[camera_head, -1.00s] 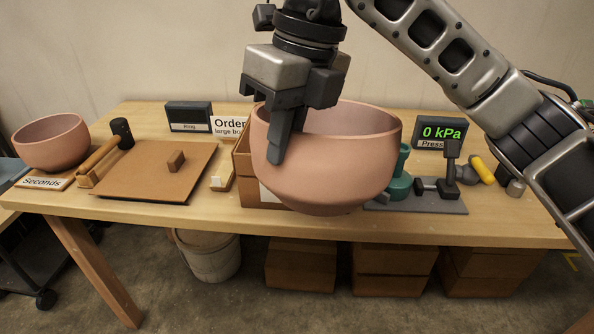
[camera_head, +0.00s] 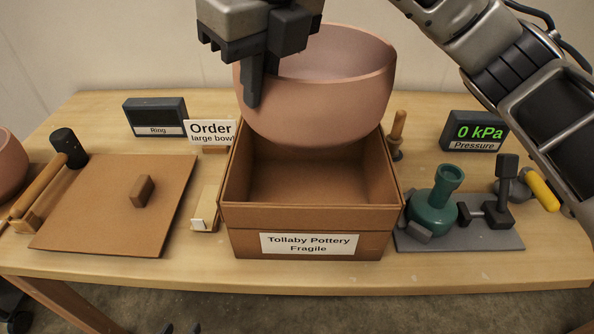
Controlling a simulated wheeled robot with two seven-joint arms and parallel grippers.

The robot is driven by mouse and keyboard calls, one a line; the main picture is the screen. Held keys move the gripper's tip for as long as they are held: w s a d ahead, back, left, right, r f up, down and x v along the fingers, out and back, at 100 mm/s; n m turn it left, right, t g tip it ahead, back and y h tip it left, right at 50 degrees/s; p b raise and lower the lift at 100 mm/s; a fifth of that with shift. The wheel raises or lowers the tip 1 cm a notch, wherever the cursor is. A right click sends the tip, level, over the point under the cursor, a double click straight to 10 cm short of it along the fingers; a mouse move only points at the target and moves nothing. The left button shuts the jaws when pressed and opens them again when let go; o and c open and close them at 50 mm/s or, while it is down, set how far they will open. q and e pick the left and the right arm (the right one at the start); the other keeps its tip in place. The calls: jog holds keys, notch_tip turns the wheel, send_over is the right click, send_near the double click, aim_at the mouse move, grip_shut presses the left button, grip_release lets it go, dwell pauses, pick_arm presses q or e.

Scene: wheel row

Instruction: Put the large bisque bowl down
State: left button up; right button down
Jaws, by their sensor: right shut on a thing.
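The large bisque bowl (camera_head: 320,100) is pinkish and plain, and hangs upright over the open cardboard box (camera_head: 310,245). My right gripper (camera_head: 258,85) is shut on the left part of its rim. One finger shows outside the wall; the other is hidden by the bowl. The bowl overlaps the box's back edge in the picture, and its base appears above the box opening. The box looks empty where its inside shows, and is labelled "Tollaby Pottery Fragile". An order card (camera_head: 212,133) reads "large bowl". My left gripper is not in view.
Left of the box lie a brown lid-like board (camera_head: 110,215) with a knob, a mallet (camera_head: 62,150) and another pink bowl (camera_head: 8,165). Right of it are a green flask-like thing (camera_head: 432,212), a grey stand (camera_head: 490,235) and a pressure display (camera_head: 474,132). My right arm spans the upper right.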

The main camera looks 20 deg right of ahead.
aim_at(277, 142)
jog(key=s+d+x, duration=0.1)
jog(key=x, duration=0.7)
jog(key=s+f+x, duration=0.1)
jog(key=s+x, duration=0.1)
jog(key=x, duration=0.7)
jog(key=shift+s+d, duration=0.15)
jog(key=shift+d, duration=0.25)
jog(key=shift+f, duration=0.15)
jog(key=shift+f, duration=0.15)
jog(key=c, duration=1.6)
grip_release()
jog(key=shift+s, duration=0.1)
jog(key=v, duration=1.2)
